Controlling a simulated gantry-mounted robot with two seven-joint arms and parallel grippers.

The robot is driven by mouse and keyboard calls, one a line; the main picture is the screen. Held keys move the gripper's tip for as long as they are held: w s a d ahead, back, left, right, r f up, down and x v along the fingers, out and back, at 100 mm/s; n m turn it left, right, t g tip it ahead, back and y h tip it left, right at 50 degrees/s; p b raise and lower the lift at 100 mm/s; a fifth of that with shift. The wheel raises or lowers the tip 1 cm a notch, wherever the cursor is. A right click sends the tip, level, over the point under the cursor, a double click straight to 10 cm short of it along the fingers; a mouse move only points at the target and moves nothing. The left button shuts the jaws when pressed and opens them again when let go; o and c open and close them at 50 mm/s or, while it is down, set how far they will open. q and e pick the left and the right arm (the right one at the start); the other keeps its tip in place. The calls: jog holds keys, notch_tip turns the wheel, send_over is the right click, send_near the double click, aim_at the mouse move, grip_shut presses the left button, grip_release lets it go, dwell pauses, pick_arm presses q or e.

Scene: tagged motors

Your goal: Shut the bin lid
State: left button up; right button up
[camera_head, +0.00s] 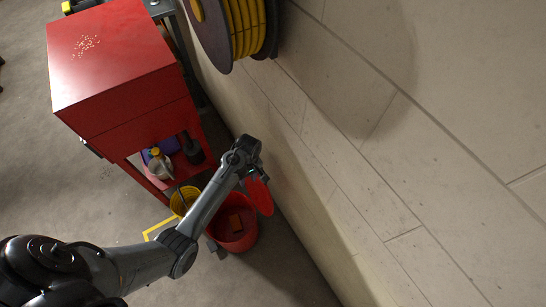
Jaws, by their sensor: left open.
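The red round bin (246,240) stands on the floor against the wall, low in the middle of the head view. Its lid (260,196), a red disc, is up, tilted near upright on the wall side. The bin's mouth is uncovered and something orange-brown shows inside. My left arm reaches in from the lower left, passing over the bin's left side. My left gripper (254,170) is open at the lid's upper edge. I cannot tell whether it touches the lid. My right gripper is not in view.
A red cabinet (110,60) with a lower shelf of bottles (160,165) stands left of the bin. A yellow bucket (184,198) sits beside the bin. A hose reel (230,30) hangs on the pale wall (420,150). Floor below the bin is clear.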

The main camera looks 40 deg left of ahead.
pick_arm(q)
jog(key=w+r+t+b, duration=0.1)
jog(key=w+r+t, duration=0.1)
jog(key=w+r, duration=0.45)
jog(key=f+b, duration=0.1)
jog(key=f, duration=0.2)
jog(key=w+f, duration=0.1)
jog(key=f, duration=0.3)
jog(key=w+f+b, duration=0.1)
jog(key=f, duration=0.3)
jog(key=shift+a+f+b, duration=0.1)
jog(key=shift+f+b, duration=0.1)
jog(key=shift+b, duration=0.1)
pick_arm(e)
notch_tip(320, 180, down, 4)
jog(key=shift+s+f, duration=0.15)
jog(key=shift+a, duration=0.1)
pick_arm(q)
grip_shut()
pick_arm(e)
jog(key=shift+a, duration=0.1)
